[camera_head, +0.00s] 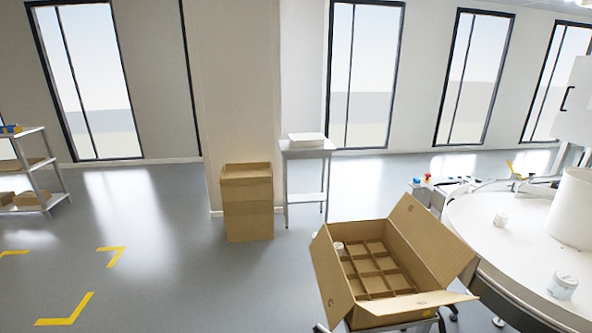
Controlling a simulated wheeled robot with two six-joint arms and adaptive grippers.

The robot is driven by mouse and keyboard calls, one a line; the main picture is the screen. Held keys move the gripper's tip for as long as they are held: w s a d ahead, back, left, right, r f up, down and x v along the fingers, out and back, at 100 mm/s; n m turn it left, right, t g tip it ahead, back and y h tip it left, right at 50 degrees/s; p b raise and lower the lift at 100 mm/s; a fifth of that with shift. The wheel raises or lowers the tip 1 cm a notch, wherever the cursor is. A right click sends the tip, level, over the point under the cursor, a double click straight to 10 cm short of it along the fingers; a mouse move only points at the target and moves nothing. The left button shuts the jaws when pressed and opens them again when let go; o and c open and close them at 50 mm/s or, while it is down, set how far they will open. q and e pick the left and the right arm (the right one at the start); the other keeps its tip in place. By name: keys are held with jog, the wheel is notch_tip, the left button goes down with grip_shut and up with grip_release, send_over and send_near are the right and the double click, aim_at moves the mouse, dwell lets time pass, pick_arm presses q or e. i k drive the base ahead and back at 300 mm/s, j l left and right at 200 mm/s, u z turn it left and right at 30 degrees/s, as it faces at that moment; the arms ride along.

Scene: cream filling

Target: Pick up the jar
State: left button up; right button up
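A white jar (562,286) with a lid stands upright on the round white table (480,240) at the right. A second, smaller-looking white jar (501,221) stands farther back on the same table. A small white item, perhaps another jar (339,246), shows in the far left compartment of the open cardboard box (432,248). Neither of my grippers is in view, so I cannot see what they hold.
The divided box has its flaps spread, and its other visible compartments look empty. A large white cylinder (573,208) rises from the round table.

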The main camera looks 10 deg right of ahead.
aim_at(501, 220)
jog(key=z, duration=1.85)
